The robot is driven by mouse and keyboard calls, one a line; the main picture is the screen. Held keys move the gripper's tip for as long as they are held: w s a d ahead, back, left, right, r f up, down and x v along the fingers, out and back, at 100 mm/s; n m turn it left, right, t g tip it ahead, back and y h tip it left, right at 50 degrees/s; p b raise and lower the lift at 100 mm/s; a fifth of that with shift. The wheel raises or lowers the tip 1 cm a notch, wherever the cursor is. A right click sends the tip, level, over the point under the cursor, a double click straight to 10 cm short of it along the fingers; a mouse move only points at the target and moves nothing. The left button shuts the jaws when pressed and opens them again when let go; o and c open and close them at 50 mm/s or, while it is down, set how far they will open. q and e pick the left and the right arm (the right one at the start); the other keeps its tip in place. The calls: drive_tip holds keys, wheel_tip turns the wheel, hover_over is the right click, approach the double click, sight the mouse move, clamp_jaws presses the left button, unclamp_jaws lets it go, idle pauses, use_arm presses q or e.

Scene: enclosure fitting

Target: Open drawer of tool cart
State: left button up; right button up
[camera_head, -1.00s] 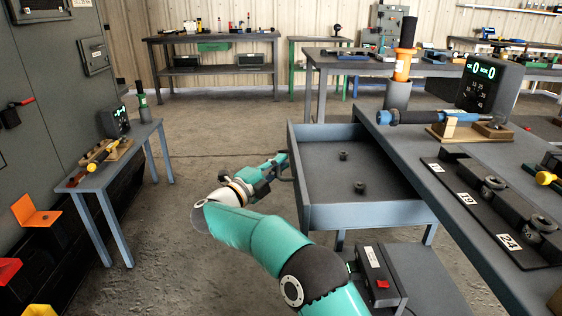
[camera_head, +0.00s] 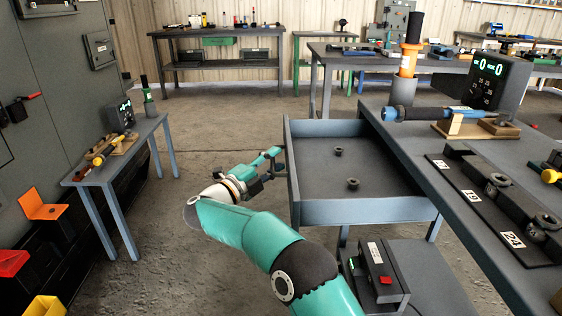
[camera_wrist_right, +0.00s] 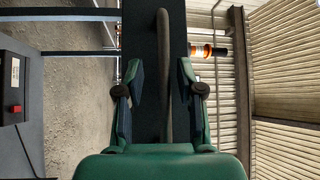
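The grey drawer (camera_head: 365,211) of the tool cart (camera_head: 440,150) is pulled out far to the left, and its inside shows. My right gripper (camera_head: 277,164) is at the drawer's front panel on the left. In the right wrist view, the drawer handle (camera_wrist_right: 165,75) is an upright bar between the two fingers of my right gripper (camera_wrist_right: 163,92). The fingers are open, with a gap on each side of the bar. My left gripper is not in view.
Two small dark nuts (camera_head: 353,183) lie in the drawer. A blue-handled tool (camera_head: 428,114), a digital display box (camera_head: 490,82) and a numbered socket rack (camera_head: 490,195) are on the cart top. A small side table (camera_head: 98,178) stands left. The floor between is clear.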

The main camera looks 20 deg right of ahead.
drive_tip(key=shift+a, duration=0.1)
drive_tip(key=v, duration=1.2)
